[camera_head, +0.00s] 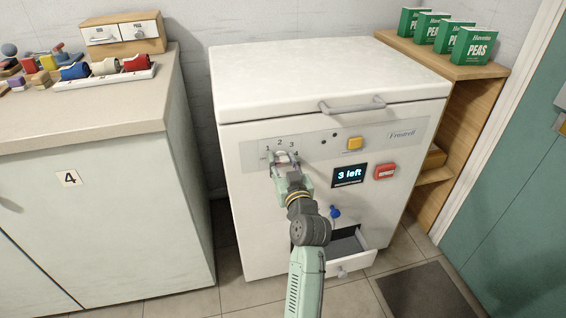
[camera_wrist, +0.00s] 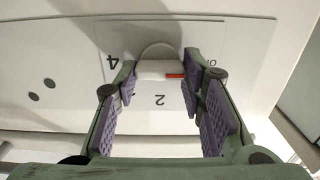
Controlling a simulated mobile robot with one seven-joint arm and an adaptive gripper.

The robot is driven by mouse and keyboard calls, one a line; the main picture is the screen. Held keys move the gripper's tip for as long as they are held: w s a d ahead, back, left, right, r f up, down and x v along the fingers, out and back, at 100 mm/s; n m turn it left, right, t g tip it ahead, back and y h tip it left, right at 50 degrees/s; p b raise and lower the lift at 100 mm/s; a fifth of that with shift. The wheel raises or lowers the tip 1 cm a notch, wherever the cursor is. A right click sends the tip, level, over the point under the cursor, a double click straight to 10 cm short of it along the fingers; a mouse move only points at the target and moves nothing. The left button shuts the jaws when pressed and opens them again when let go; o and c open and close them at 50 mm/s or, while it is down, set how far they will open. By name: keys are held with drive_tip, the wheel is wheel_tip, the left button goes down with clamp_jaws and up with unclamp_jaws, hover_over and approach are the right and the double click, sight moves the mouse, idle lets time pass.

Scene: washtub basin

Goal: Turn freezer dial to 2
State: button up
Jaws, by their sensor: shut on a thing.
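The freezer (camera_head: 330,75) is a white chest unit with a pale control panel on its front. The freezer dial (camera_head: 284,158) sits on that panel, with 1, 2 and 3 printed above it. In the wrist view, which is upside down, the dial (camera_wrist: 158,70) is a white bar with a red mark at its right end. That mark points toward a small label, not at the 2 (camera_wrist: 160,100) below the bar. My gripper (camera_wrist: 160,76) is shut on the dial, one purple-padded finger at each end. In the head view my gripper (camera_head: 283,165) partly hides the dial.
A yellow button (camera_head: 355,143), a red button (camera_head: 385,172) and a display (camera_head: 348,176) reading "3 left" are to the right. A small drawer (camera_head: 355,262) stands open below. A counter (camera_head: 80,110) is left; a wooden shelf (camera_head: 470,130) is right.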

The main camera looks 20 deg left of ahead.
drive_tip(key=shift+m, duration=0.4)
drive_tip(key=m+p, duration=0.2)
drive_tip(key=m, duration=0.1)
drive_tip(key=shift+d+r+m, duration=0.1)
drive_tip(key=shift+r+m, duration=0.05)
drive_tip(key=shift+m, duration=0.25)
drive_tip(key=m+p, duration=0.2)
drive_tip(key=m, duration=0.2)
drive_tip(key=shift+w+p, duration=0.1)
drive_tip(key=shift+p, duration=0.2)
drive_tip(key=m+p, duration=0.3)
drive_tip(key=m, duration=0.2)
drive_tip(key=shift+d, duration=0.1)
drive_tip(key=shift+f+m+p, duration=0.2)
drive_tip(key=shift+m+p, duration=1.05)
drive_tip(key=shift+m, duration=0.75)
drive_tip(key=o, duration=1.1)
drive_tip(key=shift+f, duration=0.15)
drive_tip(key=shift+o, duration=0.2)
